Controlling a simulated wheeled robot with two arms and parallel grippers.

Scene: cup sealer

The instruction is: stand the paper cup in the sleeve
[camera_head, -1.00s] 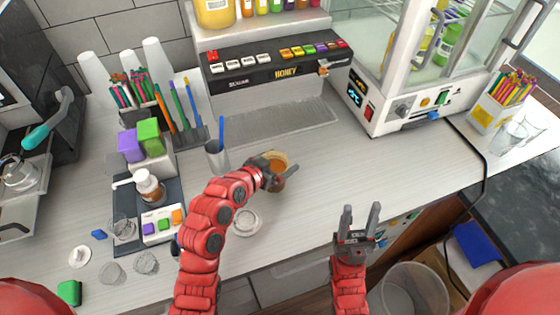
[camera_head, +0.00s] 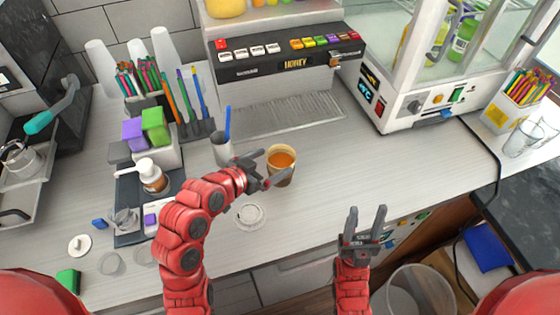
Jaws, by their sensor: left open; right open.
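The paper cup (camera_head: 281,158) stands upright on the counter in the middle of the head view, with orange-brown drink inside. Its lower side is partly hidden by my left gripper (camera_head: 272,167). That gripper is open, at the cup's left and front, with one finger crossing in front of the cup. I cannot tell whether a finger touches it. I cannot make out a sleeve for certain. A flat white ring-like piece (camera_head: 251,216) lies on the counter in front of the cup. My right gripper (camera_head: 367,211) is open and empty near the counter's front edge.
A grey tumbler with a blue stick (camera_head: 222,150) stands left of the cup. The drink dispenser (camera_head: 275,62) is behind. A glass-walled machine (camera_head: 420,110) stands at the right. The counter (camera_head: 380,165) right of the cup is clear.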

